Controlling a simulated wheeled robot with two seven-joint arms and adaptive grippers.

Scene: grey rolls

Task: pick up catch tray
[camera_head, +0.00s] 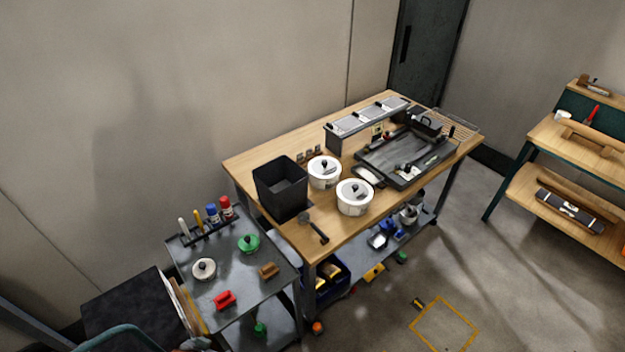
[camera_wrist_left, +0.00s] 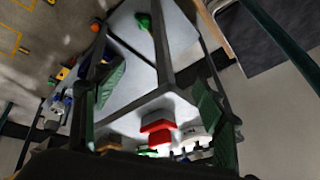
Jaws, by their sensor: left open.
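A wide, shallow black tray (camera_head: 378,158) lies on the right half of the wooden workbench; I take it for the catch tray, though I cannot be sure. Several small dark and light items are in or on it. My left gripper (camera_wrist_left: 160,95) shows in the left wrist view with its two dark green fingers spread apart and nothing held between them. Past the fingers, a red object (camera_wrist_left: 158,128) and a white one stand on the grey cart. The tray is not recognisable in the left wrist view. My right gripper is not in view.
The workbench (camera_head: 243,163) also holds a black bin (camera_head: 281,188), two white lidded pots (camera_head: 355,197) and a long lidded container (camera_head: 365,125). The grey cart (camera_head: 225,265) carries bottles and small coloured items. A shelf bench (camera_head: 560,190) stands at right. Open floor lies in front.

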